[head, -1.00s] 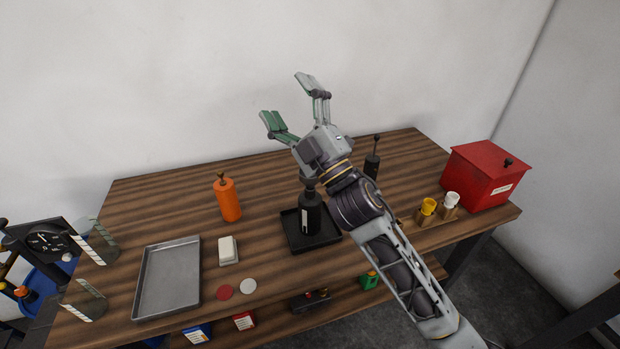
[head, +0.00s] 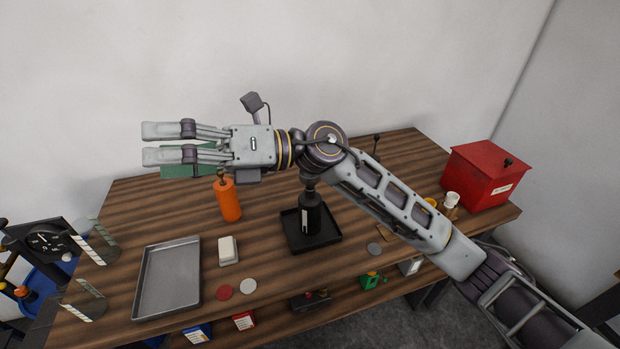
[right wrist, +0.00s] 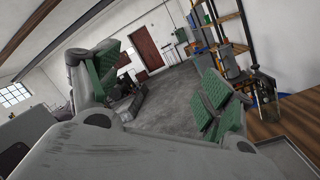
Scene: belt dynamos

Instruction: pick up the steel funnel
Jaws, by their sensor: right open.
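I cannot make out a steel funnel for certain in either view. A dark bottle (head: 311,215) stands in a black square tray (head: 330,238) near the middle of the bench, and my right arm hides part of what is at its top. My right gripper (head: 165,152) is open and empty, pointing left above the bench's back left part, above and left of the orange bottle (head: 230,200). In the right wrist view its green-padded fingers (right wrist: 163,92) are wide apart with nothing between them. My left gripper is not in view.
A shallow metal tray (head: 142,285) and a white block (head: 228,250) are on the left of the wooden bench (head: 270,270). A red box (head: 485,178) and a white cup (head: 452,200) stand at the right. Clear wood lies between the white block and black tray.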

